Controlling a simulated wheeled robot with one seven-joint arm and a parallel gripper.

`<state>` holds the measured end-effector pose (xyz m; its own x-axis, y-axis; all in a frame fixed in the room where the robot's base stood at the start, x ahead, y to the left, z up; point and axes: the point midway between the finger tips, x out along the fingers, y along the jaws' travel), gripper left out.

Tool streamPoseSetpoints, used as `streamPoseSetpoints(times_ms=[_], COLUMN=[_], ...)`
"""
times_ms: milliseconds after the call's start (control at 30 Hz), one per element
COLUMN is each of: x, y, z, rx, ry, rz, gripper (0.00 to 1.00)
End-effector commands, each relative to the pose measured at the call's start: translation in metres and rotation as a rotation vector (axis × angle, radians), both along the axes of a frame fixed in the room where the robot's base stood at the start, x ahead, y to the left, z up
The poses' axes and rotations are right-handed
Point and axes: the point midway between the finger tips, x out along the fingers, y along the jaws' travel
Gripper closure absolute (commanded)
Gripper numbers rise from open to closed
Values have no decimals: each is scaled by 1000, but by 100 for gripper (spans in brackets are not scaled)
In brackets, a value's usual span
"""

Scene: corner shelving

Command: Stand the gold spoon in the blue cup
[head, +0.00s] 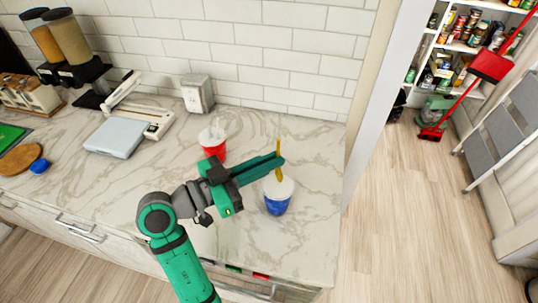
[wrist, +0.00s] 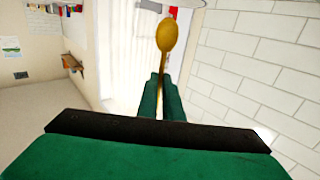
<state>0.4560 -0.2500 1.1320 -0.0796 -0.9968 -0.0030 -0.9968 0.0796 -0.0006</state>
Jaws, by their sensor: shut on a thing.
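My gripper (head: 279,160) is shut on the gold spoon (head: 278,147) and holds it roughly upright. In the wrist view the spoon's oval bowl (wrist: 167,36) shows beyond the two green fingers (wrist: 162,100), with its handle between them. The blue cup (head: 277,206), with a white upper part, stands upright on the counter just below the fingertips. The spoon's lower end overlaps the cup's white top in the head view. Whether it is inside the cup or above it, I cannot tell. The cup does not show clearly in the wrist view.
A red cup (head: 212,143) with something white in it stands left of my gripper on the marble counter (head: 110,185). A grey box (head: 197,93) is against the tiled wall. A scale (head: 114,137) is farther left. The counter right of the blue cup is clear to its edge.

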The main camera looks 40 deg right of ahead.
Motion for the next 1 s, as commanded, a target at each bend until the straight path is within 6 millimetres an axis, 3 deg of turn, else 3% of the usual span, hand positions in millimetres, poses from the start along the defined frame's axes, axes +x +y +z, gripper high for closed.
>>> streamPoseSetpoints(times_ms=[1000], x=[0], y=[0], z=[-68], rx=[-1], ry=[2], rz=[1], gripper=[100])
